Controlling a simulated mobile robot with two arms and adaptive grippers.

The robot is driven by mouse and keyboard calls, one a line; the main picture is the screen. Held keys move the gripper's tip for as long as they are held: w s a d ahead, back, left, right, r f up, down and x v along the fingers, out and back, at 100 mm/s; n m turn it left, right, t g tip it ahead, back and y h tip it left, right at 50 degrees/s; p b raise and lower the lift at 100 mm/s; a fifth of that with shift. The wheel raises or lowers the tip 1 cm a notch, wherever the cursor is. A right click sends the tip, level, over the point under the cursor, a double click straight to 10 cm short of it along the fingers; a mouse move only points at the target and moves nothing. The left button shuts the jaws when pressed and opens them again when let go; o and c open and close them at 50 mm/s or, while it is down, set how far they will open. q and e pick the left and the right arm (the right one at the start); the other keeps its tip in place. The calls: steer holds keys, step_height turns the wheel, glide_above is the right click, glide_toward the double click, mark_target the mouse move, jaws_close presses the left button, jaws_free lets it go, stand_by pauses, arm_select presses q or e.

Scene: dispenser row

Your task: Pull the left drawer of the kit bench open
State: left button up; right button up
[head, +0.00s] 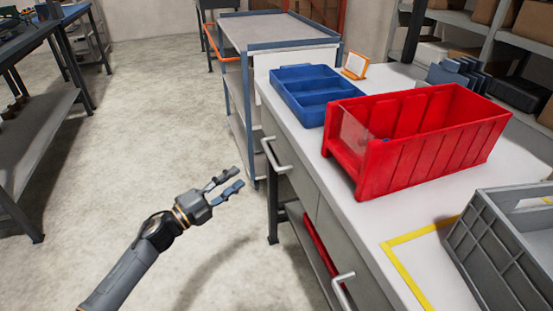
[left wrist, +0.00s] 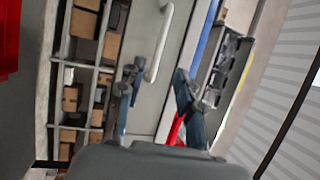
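The kit bench (head: 345,205) stands at the right in the head view, with a white top and grey drawer fronts. Its left drawer (head: 293,182) looks shut and carries a pale bar handle (head: 275,155). My left gripper (head: 237,178) is open and empty, a short way left of that handle, fingers pointing toward the bench. In the left wrist view a grey drawer front (left wrist: 146,105) and a pale handle (left wrist: 160,48) show beyond and between the open fingers (left wrist: 155,75); no contact is visible. My right gripper is not in view.
A second drawer handle (head: 342,291) sits nearer me. On the bench top are a red bin (head: 425,150), a blue tray (head: 308,108) and a grey crate (head: 497,245). A cart (head: 275,32) stands behind the bench. The floor (head: 140,130) left of the bench is clear.

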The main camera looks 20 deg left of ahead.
mark_target(269, 152)
arm_select(q)
steer(key=x, duration=1.3)
jaws_close()
